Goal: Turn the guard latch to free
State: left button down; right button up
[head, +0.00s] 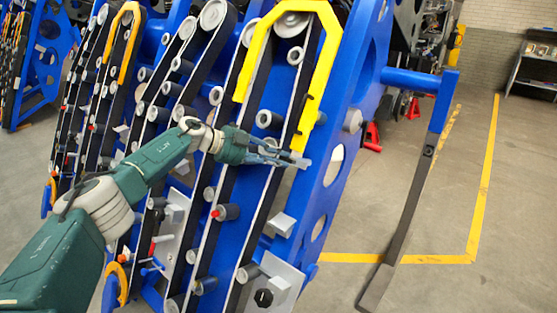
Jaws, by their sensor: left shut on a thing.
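A yellow guard (322,45) arches over the top of the nearest belt and roller row, and its right leg runs down toward my gripper. My left gripper (298,160) reaches in from the left, just below the end of that leg. It is shut on the small guard latch, which its fingers mostly hide. I cannot tell which way the latch is turned. My right gripper is not in view.
The blue chassis side plate (345,130) stands close right of my gripper. Rollers and belts crowd the space below and left. A grey plate with a black knob (263,298) sits lower down. A blue arm with a dark bar (405,215) hangs at the right, over open floor.

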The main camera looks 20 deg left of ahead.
pick_arm(q)
jog(key=c, duration=1.7)
grip_release()
jog(key=shift+o, duration=0.2)
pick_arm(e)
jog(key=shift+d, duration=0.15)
pick_arm(q)
jog(key=v, duration=1.2)
